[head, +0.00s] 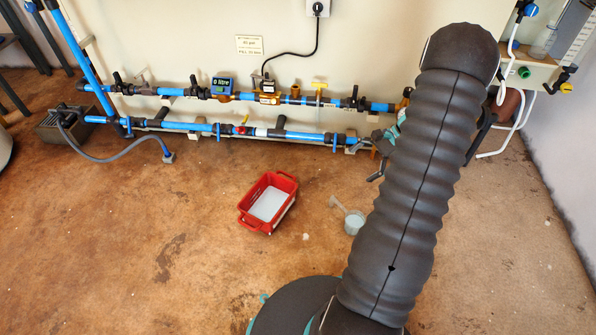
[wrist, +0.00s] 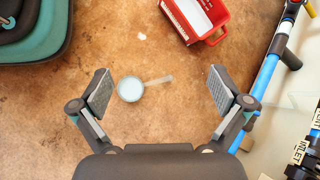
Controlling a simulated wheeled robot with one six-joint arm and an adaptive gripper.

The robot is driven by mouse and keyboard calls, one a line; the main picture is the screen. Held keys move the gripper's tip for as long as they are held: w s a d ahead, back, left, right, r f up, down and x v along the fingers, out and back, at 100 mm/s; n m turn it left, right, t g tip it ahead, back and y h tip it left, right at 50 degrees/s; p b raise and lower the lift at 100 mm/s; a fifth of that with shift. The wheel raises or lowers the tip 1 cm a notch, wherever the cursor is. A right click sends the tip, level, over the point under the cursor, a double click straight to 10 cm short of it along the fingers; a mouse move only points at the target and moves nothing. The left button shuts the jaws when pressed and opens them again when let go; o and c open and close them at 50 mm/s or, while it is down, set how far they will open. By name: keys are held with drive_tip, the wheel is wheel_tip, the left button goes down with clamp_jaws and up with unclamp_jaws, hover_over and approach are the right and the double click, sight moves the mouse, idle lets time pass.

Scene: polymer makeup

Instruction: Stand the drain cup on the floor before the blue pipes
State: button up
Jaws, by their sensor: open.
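The drain cup looks to be the small pale cup (head: 354,223) with a long handle, on the brown floor right of the red basket. It also shows in the wrist view (wrist: 130,90), its handle pointing right. The blue pipes (head: 290,135) run along the wall behind it; they also show at the right of the wrist view (wrist: 264,75). My gripper (wrist: 161,88) is open and empty. The cup appears between its fingers in the wrist view, below and apart from them, closer to the left finger. In the head view my arm hides most of the gripper.
A red basket (head: 247,217) with a white content stands left of the cup; it also shows at the top of the wrist view (wrist: 215,40). A grey hose (head: 110,158) lies at the left by a floor drain box (head: 52,130). Floor between basket and pipes is clear.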

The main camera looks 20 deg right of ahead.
drive_tip(key=s+a+r+n+h, duration=0.2)
drive_tip(key=a+r+n+h, duration=0.15)
drive_tip(key=a+r, duration=0.6)
drive_tip(key=s+a+r+n+h, duration=0.1)
drive_tip(key=a+r+n+h, duration=0.1)
drive_tip(key=a+r+n, duration=0.5)
drive_tip(key=s+a+r+n+t+h, duration=0.3)
drive_tip(key=s+a+r+n, duration=0.3)
drive_tip(key=s+a+r, duration=0.5)
drive_tip(key=s, duration=0.2)
drive_tip(key=shift+s+a+t, duration=0.3)
drive_tip(key=shift+s+a, duration=0.05)
drive_tip(key=shift+s, duration=0.05)
drive_tip(key=shift+n, duration=0.25)
wheel_tip(320, 180, up, 5)
drive_tip(key=p, duration=0.5)
drive_tip(key=shift+r, duration=0.1)
